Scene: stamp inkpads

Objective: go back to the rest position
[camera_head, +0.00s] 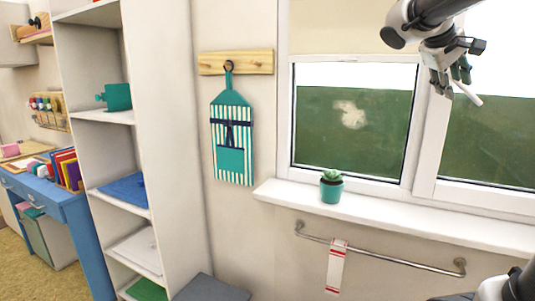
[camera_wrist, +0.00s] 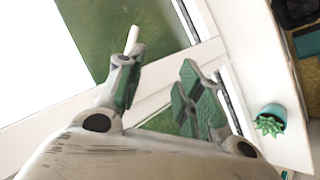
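My gripper (camera_head: 455,78) is raised at the upper right of the head view, in front of the window. In the wrist view my gripper (camera_wrist: 158,78) has its two green-padded fingers spread apart, with nothing between them. A short white bar (camera_head: 469,94) shows just beside the fingertips. The white bar also shows in the wrist view (camera_wrist: 132,38), by the tip of the left finger. I cannot tell whether it touches that finger or is a window handle behind it.
The window (camera_head: 352,120) has a white sill (camera_head: 400,216) bearing a potted succulent (camera_head: 331,188). Below is a towel rail (camera_head: 390,258) with a small towel (camera_head: 337,265). An apron (camera_head: 231,137) hangs left. A shelf unit (camera_head: 165,130) and a blue desk (camera_head: 70,215) stand farther left.

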